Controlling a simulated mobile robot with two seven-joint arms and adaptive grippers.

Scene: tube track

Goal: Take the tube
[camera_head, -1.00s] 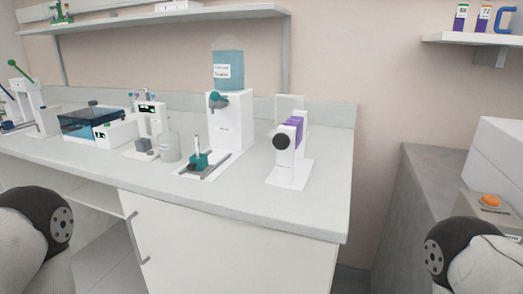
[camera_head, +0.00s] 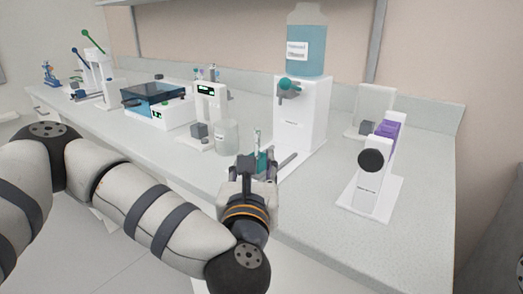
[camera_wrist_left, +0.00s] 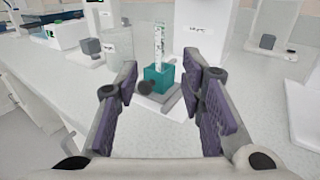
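The tube (camera_wrist_left: 159,45) is clear with a speckled look and stands upright in a teal holder (camera_wrist_left: 158,78) on a rail in the left wrist view. In the head view the tube (camera_head: 257,138) shows just beyond my left gripper (camera_head: 256,166), which partly hides the teal holder. My left gripper's purple-padded fingers (camera_wrist_left: 165,100) are spread apart with nothing between them. The tube and holder lie ahead of the fingertips, apart from them. My right gripper is in neither view now.
A white dispenser (camera_head: 300,118) with a blue bottle (camera_head: 306,50) stands behind the holder. A glass beaker (camera_head: 227,136) stands left of it. A white device with a black knob (camera_head: 371,160) stands to the right. The bench (camera_head: 315,205) between them is clear.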

